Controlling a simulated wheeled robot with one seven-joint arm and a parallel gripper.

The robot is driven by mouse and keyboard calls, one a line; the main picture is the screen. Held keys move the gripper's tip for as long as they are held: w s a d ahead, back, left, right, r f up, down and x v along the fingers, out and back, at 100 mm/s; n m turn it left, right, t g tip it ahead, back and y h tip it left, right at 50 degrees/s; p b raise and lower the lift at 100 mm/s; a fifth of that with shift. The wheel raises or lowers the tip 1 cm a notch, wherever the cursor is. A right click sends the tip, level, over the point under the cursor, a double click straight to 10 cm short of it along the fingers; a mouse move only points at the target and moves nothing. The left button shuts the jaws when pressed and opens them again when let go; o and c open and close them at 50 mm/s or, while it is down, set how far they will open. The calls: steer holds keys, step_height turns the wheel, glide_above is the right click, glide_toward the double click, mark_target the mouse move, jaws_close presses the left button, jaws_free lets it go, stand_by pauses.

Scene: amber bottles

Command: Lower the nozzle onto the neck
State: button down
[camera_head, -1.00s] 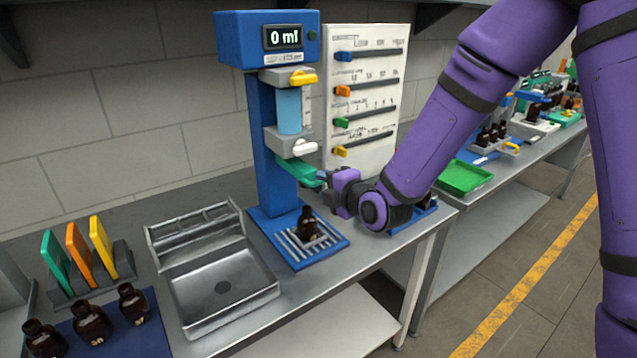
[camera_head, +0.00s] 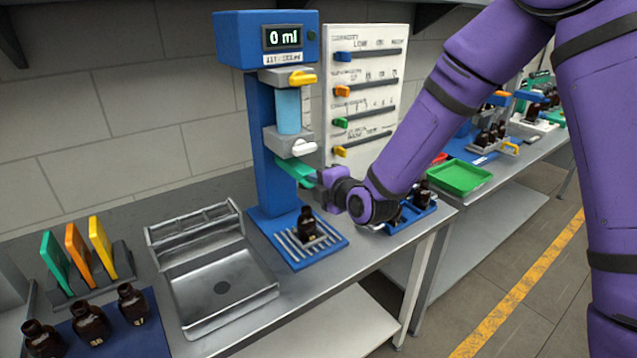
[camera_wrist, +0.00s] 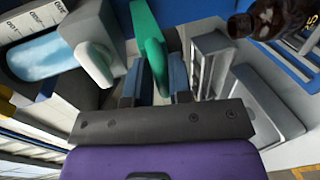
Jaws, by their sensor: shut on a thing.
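The green nozzle (camera_head: 292,170) sticks out from the blue filling machine (camera_head: 262,150), below its white-levered block. My gripper (camera_head: 320,181) is at the nozzle's outer end. In the wrist view, my gripper (camera_wrist: 157,68) has its two fingers on either side of the green nozzle (camera_wrist: 148,35), shut on it. An amber bottle (camera_head: 307,226) stands upright on the striped blue base below, with the nozzle well above its neck. The bottle (camera_wrist: 272,18) also shows at the top right of the wrist view, partly cut off.
A steel sink tray (camera_head: 220,285) stands left of the machine. Several amber bottles on a blue mat (camera_head: 140,335) and coloured plates (camera_head: 78,252) are at the far left. A white slider panel (camera_head: 366,95) stands behind. A blue rack with bottles (camera_head: 412,212) is at the right.

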step_height(320, 180, down, 7)
steer(key=shift+f, duration=0.2)
steer(key=shift+s, duration=0.1)
steer(key=c, duration=1.1)
jaws_free()
steer(key=shift+c, duration=0.2)
steer(key=shift+d, duration=0.1)
steer(key=v, duration=1)
steer(key=shift+s, duration=0.25)
steer(key=shift+d+r, duration=0.15)
